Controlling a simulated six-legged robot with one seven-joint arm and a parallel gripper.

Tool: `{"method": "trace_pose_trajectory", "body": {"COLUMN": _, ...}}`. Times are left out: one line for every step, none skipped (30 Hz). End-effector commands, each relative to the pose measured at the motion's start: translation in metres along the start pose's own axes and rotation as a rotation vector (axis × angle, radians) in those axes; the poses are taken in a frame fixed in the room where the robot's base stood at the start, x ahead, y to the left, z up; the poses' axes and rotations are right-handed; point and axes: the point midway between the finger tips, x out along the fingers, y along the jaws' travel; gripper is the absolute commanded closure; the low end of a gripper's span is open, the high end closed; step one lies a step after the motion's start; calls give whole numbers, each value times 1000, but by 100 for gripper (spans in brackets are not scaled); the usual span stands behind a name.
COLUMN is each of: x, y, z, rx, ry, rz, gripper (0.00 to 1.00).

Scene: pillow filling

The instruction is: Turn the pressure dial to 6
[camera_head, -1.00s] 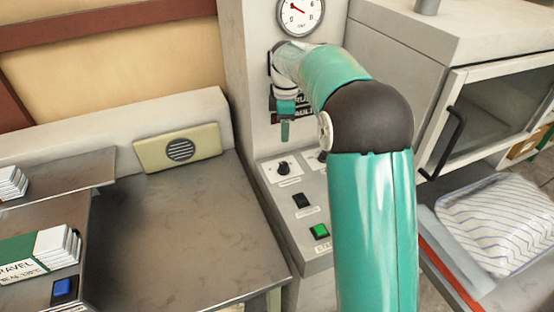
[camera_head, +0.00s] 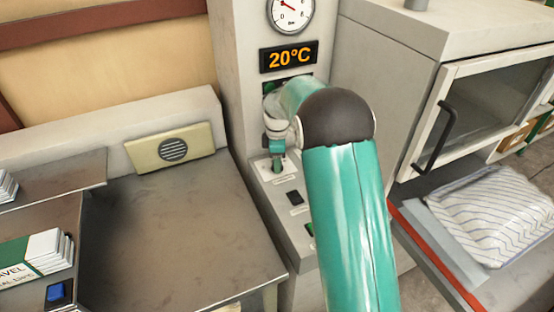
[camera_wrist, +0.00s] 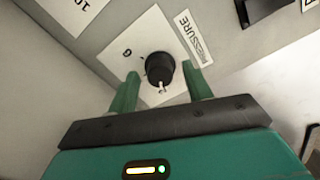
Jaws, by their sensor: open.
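The pressure dial (camera_wrist: 158,67) is a black round knob on a white plate (camera_wrist: 150,36), with a "PRESSURE" label (camera_wrist: 194,39) beside it. A small pale pointer shows at the knob's lower edge in the wrist view. A single numeral, seemingly a rotated 6 (camera_wrist: 127,53), is printed left of the knob. My gripper (camera_wrist: 160,70) is open, its two green fingers on either side of the knob. I cannot tell if they touch it. In the head view my gripper (camera_head: 278,168) is low over the sloped panel and hides the dial.
A round gauge (camera_head: 291,10) and a "20°C" display (camera_head: 289,56) are above the panel. A black switch (camera_head: 294,197) and a partly hidden green button (camera_head: 309,229) lie just below my gripper. A glass-doored cabinet (camera_head: 480,100) and a striped pillow (camera_head: 490,215) are to the right.

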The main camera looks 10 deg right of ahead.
Motion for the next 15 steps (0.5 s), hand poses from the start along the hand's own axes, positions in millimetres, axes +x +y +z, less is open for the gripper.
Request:
{"method": "trace_pose_trajectory", "body": {"x": 1, "y": 0, "z": 0, "rx": 0, "ry": 0, "rz": 0, "gripper": 50}}
{"method": "trace_pose_trajectory", "body": {"x": 1, "y": 0, "z": 0, "rx": 0, "ry": 0, "rz": 0, "gripper": 50}}
{"method": "trace_pose_trajectory", "body": {"x": 1, "y": 0, "z": 0, "rx": 0, "ry": 0, "rz": 0, "gripper": 50}}
{"method": "trace_pose_trajectory", "body": {"x": 0, "y": 0, "z": 0, "rx": 0, "ry": 0, "rz": 0, "gripper": 50}}
{"method": "trace_pose_trajectory", "body": {"x": 0, "y": 0, "z": 0, "rx": 0, "ry": 0, "rz": 0, "gripper": 50}}
{"method": "trace_pose_trajectory", "body": {"x": 0, "y": 0, "z": 0, "rx": 0, "ry": 0, "rz": 0, "gripper": 50}}
{"method": "trace_pose_trajectory", "body": {"x": 0, "y": 0, "z": 0, "rx": 0, "ry": 0, "rz": 0, "gripper": 52}}
{"method": "trace_pose_trajectory", "body": {"x": 0, "y": 0, "z": 0, "rx": 1, "ry": 0, "rz": 0, "gripper": 58}}
{"method": "trace_pose_trajectory", "body": {"x": 0, "y": 0, "z": 0, "rx": 0, "ry": 0, "rz": 0, "gripper": 66}}
{"method": "trace_pose_trajectory", "body": {"x": 0, "y": 0, "z": 0, "rx": 0, "ry": 0, "rz": 0, "gripper": 72}}
{"method": "trace_pose_trajectory", "body": {"x": 0, "y": 0, "z": 0, "rx": 1, "ry": 0, "rz": 0, "gripper": 77}}
{"method": "trace_pose_trajectory", "body": {"x": 0, "y": 0, "z": 0, "rx": 1, "ry": 0, "rz": 0, "gripper": 85}}
{"method": "trace_pose_trajectory", "body": {"x": 0, "y": 0, "z": 0, "rx": 1, "ry": 0, "rz": 0, "gripper": 91}}
{"method": "trace_pose_trajectory", "body": {"x": 0, "y": 0, "z": 0, "rx": 1, "ry": 0, "rz": 0, "gripper": 95}}
{"method": "trace_pose_trajectory", "body": {"x": 0, "y": 0, "z": 0, "rx": 1, "ry": 0, "rz": 0, "gripper": 95}}
